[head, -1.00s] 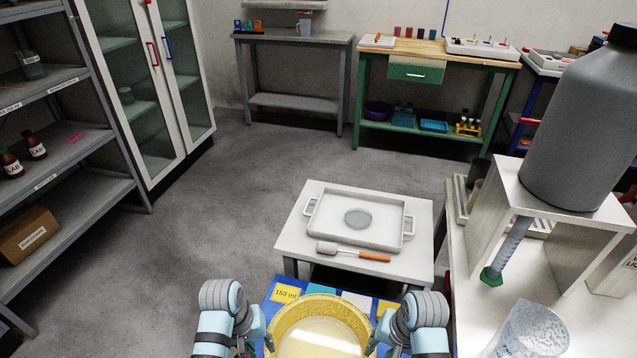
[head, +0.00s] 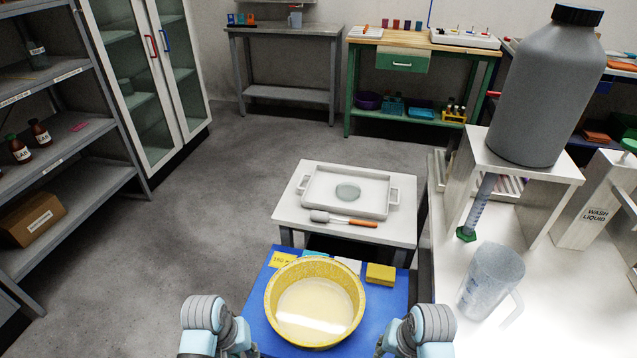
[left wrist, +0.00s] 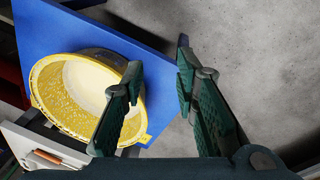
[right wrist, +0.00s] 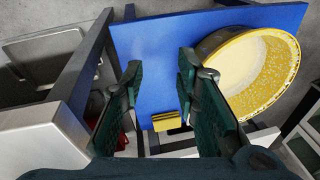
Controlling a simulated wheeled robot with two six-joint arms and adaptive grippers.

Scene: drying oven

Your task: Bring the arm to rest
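A yellow basin (head: 315,303) with pale liquid stands upright on a blue table (head: 257,312). My left gripper (head: 250,348) is at the table's near left, apart from the basin. In the left wrist view, the left gripper (left wrist: 160,78) is open with nothing between its fingers; one finger overlaps the basin (left wrist: 75,95) in the picture. My right gripper (head: 386,345) is at the near right, also clear of the basin. In the right wrist view, the right gripper (right wrist: 160,75) is open and empty, with the basin (right wrist: 260,75) to its right.
A yellow sponge (head: 380,274) lies on the blue table. Beyond is a white table with a tray (head: 322,203) and a spatula (head: 343,219). Open floor lies left.

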